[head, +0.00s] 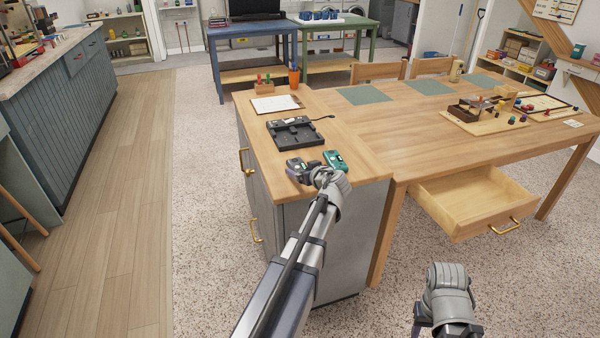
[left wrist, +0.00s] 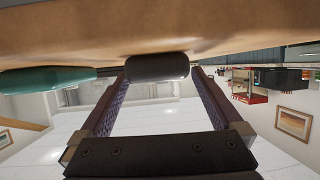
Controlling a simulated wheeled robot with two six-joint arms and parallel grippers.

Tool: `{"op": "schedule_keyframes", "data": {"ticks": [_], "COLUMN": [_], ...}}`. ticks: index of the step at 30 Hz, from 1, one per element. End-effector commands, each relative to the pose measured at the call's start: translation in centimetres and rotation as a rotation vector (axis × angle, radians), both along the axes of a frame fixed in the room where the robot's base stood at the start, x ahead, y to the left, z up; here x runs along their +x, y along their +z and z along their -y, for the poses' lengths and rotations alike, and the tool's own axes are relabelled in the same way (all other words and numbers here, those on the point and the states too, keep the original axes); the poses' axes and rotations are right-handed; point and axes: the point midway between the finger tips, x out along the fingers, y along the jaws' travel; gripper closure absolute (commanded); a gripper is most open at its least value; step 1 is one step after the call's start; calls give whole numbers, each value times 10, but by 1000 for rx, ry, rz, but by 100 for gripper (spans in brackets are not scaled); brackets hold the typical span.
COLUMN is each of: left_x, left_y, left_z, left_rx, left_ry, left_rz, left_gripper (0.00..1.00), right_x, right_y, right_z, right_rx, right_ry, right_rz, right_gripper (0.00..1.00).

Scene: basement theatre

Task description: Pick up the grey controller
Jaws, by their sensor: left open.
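The grey controller (left wrist: 157,68) lies on the wooden top, dark and rounded in the left wrist view, between the tips of my left gripper (left wrist: 155,84). The fingers are spread apart, one on each side of it. In the head view my left gripper (head: 300,170) is low over the cabinet's front part and mostly hides the controller. A teal controller (head: 335,160) lies just right of it; it also shows in the left wrist view (left wrist: 45,80). My right gripper (head: 440,322) hangs over the floor at the bottom edge, partly cut off.
A black dock (head: 295,132) with a cable sits behind the controllers. Farther back are a clipboard (head: 276,104) and an orange cup (head: 294,77). The long table's drawer (head: 470,205) stands open at the right. Board games (head: 485,120) lie on the table.

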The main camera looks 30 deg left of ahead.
Motion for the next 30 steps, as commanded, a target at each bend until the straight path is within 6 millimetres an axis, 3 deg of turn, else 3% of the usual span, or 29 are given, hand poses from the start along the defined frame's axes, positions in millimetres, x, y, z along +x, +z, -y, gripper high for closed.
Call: {"op": "schedule_keyframes", "data": {"ticks": [9,30], "left_x": [4,4], "left_y": [-4,-4], "left_z": [-7,-6], "left_rx": [0,0], "left_ry": [0,0], "left_rz": [0,0], "left_gripper": [2,81], "right_x": [0,0], "right_y": [-4,-4], "right_z": [0,0], "right_rx": [0,0], "right_ry": [0,0], "right_rz": [0,0], "right_gripper": [50,50]}}
